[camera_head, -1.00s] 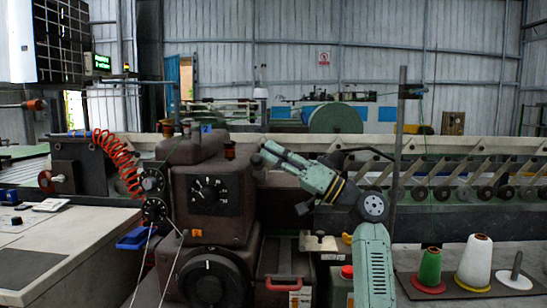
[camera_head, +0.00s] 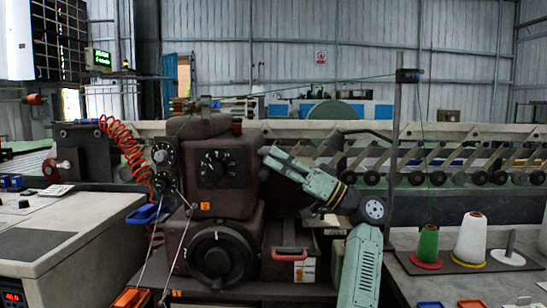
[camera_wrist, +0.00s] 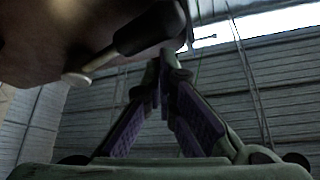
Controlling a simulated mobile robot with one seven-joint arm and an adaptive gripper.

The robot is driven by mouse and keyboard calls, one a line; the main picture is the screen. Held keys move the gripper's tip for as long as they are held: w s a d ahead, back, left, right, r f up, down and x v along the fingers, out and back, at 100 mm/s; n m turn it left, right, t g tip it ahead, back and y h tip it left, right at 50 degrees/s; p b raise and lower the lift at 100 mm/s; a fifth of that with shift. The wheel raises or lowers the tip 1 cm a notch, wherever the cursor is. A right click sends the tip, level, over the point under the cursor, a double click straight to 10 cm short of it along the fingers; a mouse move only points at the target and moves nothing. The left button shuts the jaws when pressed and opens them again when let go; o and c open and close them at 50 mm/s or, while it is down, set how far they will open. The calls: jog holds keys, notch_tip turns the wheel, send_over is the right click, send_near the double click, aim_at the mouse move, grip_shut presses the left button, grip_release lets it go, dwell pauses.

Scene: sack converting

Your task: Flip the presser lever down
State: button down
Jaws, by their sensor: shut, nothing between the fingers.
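The brown sewing head (camera_head: 222,168) stands left of my gripper (camera_head: 265,152) in the head view. My gripper is pale green, shut and empty, pointing up and left beside the head's right side. In the wrist view the dark fingers of my gripper (camera_wrist: 164,65) meet at their tips. A dark, rounded handle on a thin rod with a pale round end, which looks like the presser lever (camera_wrist: 148,30), lies just above and left of the tips. I cannot tell whether they touch. I cannot make out the lever in the head view; it may be hidden behind the head or gripper.
A big black handwheel (camera_head: 218,258) is on the machine's front. A red coiled hose (camera_head: 125,148) hangs at left. A tall post (camera_head: 395,150) rises right of my arm. Thread cones, one green (camera_head: 428,245) and one white (camera_head: 471,238), stand on the right table.

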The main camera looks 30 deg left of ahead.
jog(key=shift+w+f, duration=0.1)
jog(key=shift+f, duration=0.15)
dwell(0.3)
jog(key=shift+r, duration=0.1)
